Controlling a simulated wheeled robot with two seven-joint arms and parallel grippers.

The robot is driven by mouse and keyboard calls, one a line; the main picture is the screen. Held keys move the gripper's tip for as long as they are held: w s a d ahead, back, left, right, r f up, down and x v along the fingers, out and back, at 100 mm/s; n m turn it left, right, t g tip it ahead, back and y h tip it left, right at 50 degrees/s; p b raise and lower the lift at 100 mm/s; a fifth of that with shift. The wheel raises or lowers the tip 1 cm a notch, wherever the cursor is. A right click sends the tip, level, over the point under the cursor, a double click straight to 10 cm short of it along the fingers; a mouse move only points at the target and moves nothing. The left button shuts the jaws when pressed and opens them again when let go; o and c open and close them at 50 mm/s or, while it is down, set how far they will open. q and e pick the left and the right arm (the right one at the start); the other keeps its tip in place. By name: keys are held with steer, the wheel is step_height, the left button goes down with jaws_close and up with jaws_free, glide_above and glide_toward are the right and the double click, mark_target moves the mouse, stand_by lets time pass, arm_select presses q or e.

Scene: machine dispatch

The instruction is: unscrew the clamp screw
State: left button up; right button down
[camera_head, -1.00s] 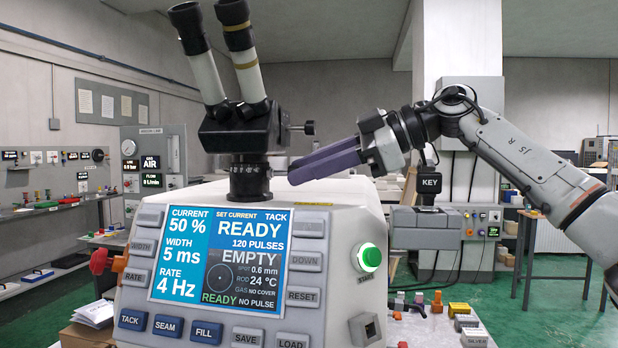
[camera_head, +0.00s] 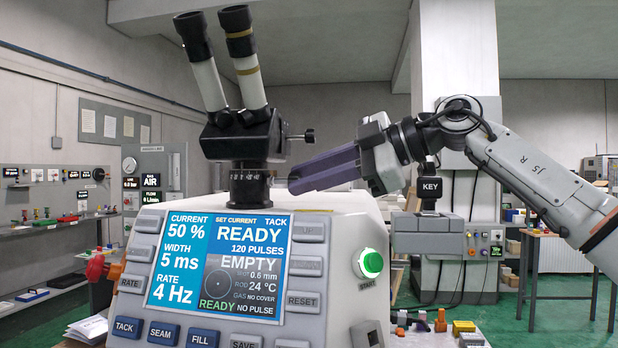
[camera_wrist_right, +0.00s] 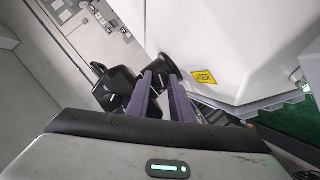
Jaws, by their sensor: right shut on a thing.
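The microscope (camera_head: 250,135) stands on top of the white laser welder (camera_head: 335,290), on a black ribbed collar (camera_head: 250,185). My right gripper (camera_head: 294,184) reaches in from the right, its purple fingers level with this collar and their tips just beside it. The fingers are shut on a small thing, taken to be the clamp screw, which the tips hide. In the right wrist view the fingertips (camera_wrist_right: 160,74) lie at the black collar (camera_wrist_right: 167,65). I cannot tell whether the screw is still in its thread. My left gripper is not in view.
A dark knob (camera_head: 309,135) sticks out from the microscope head above my fingers. The welder's screen (camera_head: 215,262) reads READY and EMPTY. A green START button (camera_head: 370,263) glows at its right. A grey machine labelled KEY (camera_head: 430,187) stands behind my arm.

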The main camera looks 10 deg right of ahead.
steer(key=c, duration=1.6)
jaws_free()
steer(key=shift+o, duration=0.2)
steer(key=b+v, duration=0.1)
steer(key=v, duration=0.9)
steer(key=shift+s+d, duration=0.1)
steer(key=shift+s, duration=0.05)
